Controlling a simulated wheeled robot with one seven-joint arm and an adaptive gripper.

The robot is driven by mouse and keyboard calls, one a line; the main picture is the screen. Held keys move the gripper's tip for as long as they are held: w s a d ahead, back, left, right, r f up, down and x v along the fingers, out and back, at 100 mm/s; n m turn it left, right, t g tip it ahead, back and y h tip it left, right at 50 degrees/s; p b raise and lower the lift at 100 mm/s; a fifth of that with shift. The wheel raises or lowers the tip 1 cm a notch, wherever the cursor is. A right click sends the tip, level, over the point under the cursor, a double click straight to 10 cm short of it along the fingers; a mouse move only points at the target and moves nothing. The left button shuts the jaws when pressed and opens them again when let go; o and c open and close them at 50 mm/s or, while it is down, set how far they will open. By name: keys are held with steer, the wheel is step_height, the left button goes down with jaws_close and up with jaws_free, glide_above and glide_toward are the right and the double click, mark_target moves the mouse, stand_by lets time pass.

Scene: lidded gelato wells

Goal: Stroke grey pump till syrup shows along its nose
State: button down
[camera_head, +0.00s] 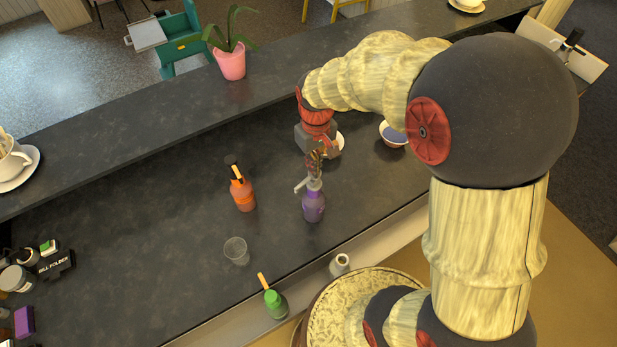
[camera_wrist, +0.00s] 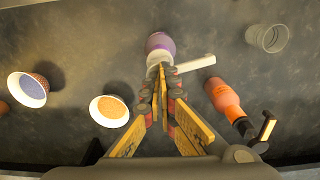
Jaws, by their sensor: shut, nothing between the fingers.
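The grey pump (camera_head: 314,184) tops a purple bottle (camera_head: 313,206) standing upright on the dark counter. Its pale nose points left in the head view and right in the wrist view (camera_wrist: 196,63); its surface looks plain grey. My gripper (camera_head: 317,165) points down over the pump head, shut and empty. In the wrist view the shut fingertips (camera_wrist: 160,72) overlap the pump head, and the purple bottle (camera_wrist: 160,43) shows beyond them. I cannot tell whether the tips touch the pump. The fingers hide part of the pump head.
An orange bottle (camera_head: 243,195) with a dark pump and a clear cup (camera_head: 236,251) stand to the left. A green bottle (camera_head: 275,304) and a white bottle (camera_head: 340,264) stand nearer the front. Bowls (camera_wrist: 110,109) sit close by. A raised ledge (camera_head: 150,140) runs behind.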

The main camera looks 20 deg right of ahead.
steer(key=shift+f+b, duration=0.3)
steer(key=shift+f, duration=0.3)
steer(key=shift+r, duration=0.3)
steer(key=shift+r+p, duration=0.35)
steer(key=shift+p, duration=0.1)
steer(key=shift+r, duration=0.35)
steer(key=shift+r+p, duration=0.4)
steer(key=shift+p, duration=0.05)
steer(key=shift+r, duration=0.4)
